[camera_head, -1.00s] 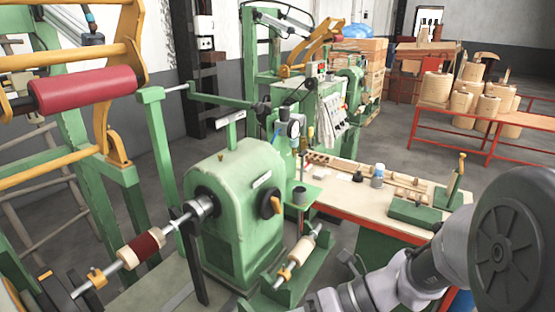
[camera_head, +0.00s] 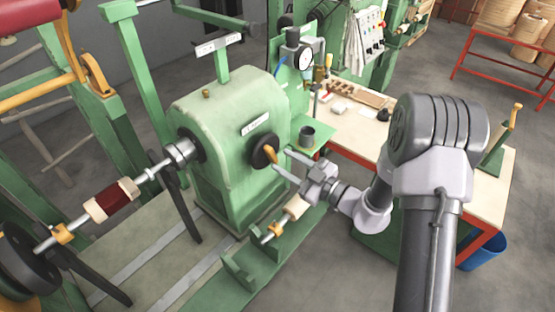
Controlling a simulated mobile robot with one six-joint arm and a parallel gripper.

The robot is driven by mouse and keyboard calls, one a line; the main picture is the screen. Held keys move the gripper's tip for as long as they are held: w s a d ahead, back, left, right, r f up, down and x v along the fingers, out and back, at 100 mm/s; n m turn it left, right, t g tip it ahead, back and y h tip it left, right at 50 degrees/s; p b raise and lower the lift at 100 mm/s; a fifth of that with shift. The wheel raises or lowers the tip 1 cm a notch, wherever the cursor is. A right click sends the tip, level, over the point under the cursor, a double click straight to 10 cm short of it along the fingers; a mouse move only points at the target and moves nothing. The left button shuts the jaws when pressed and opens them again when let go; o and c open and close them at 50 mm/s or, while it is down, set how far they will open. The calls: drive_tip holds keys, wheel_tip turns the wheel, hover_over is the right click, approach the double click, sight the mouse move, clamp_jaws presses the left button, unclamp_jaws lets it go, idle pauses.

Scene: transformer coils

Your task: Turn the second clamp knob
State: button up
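A green headstock (camera_head: 225,125) carries a round black knob (camera_head: 262,152) with an orange handle (camera_head: 270,154) on its right face. A yellow-orange clamp knob (camera_head: 64,234) sits on the left shaft beside a dark red and cream coil (camera_head: 112,201). Another yellow-orange clamp knob (camera_head: 276,229) is at the near end of a small cream spool (camera_head: 297,206), on a green bracket. I cannot tell which is the second clamp knob. My gripper (camera_head: 282,166) is open, its two fingers apart, just right of the orange handle. Contact cannot be made out.
A workbench (camera_head: 357,116) with small parts lies behind my arm. A blue bin (camera_head: 482,252) stands on the floor at right.

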sight(274, 155)
drive_tip(key=x, duration=0.3)
drive_tip(key=shift+w+a, duration=0.1)
drive_tip(key=shift+w, duration=0.1)
clamp_jaws()
